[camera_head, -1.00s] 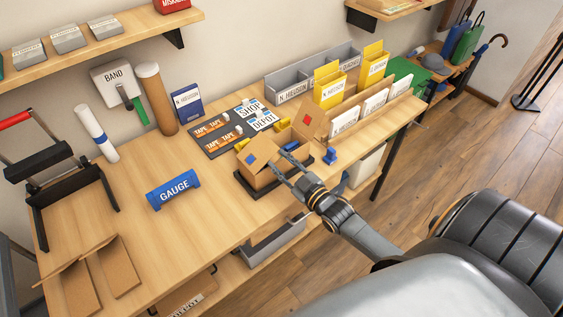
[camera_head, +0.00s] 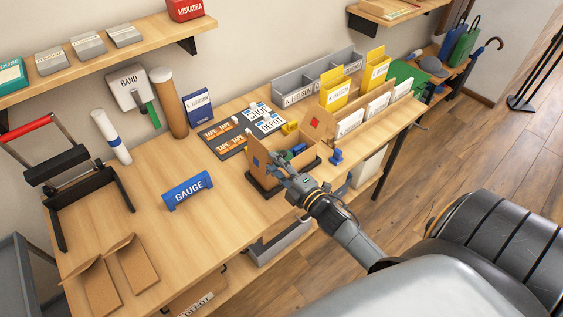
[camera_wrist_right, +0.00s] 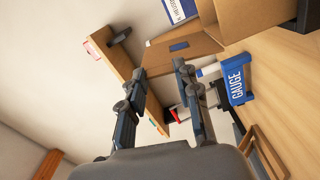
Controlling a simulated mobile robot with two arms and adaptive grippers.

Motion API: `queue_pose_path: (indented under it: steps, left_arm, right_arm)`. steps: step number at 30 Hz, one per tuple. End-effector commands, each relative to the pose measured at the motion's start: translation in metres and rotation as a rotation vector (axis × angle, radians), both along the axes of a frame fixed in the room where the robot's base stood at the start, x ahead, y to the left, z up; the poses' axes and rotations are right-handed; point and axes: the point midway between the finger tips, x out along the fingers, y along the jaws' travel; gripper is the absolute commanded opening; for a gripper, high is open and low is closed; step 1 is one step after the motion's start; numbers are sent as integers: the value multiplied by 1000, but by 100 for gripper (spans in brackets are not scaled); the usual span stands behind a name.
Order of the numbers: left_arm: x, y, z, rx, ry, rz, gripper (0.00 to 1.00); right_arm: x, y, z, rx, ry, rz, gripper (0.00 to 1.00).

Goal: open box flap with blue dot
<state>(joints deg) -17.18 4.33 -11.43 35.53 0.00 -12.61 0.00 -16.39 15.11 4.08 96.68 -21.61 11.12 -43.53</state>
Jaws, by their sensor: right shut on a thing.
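The cardboard box (camera_head: 288,171) stands on a dark base on the desk. Its left flap (camera_head: 251,152), with the blue dot (camera_head: 256,162), stands roughly upright; the same flap and blue dot (camera_wrist_right: 179,46) show in the wrist view. The right flap (camera_head: 322,128), with a red dot (camera_head: 315,121), stands up on the other side. Green and blue contents (camera_head: 287,155) show inside. My right gripper (camera_head: 276,164) is at the blue-dot flap and shut on it, the flap edge between its fingertips (camera_wrist_right: 161,68). My left gripper is out of view.
A blue gauge stand (camera_head: 187,190) stands left of the box. A dark mat with tape and labels (camera_head: 233,150) lies behind it.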

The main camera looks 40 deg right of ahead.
Motion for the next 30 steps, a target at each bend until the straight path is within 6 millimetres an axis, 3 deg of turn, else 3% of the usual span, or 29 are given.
queue_pose_path:
  steps: [15,30]
  left_arm:
    - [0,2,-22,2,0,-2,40]
    - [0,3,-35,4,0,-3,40]
  right_arm:
    - [-3,36,-5,-457,-38,-2,0]
    - [-4,52,-11,-668,-53,-1,0]
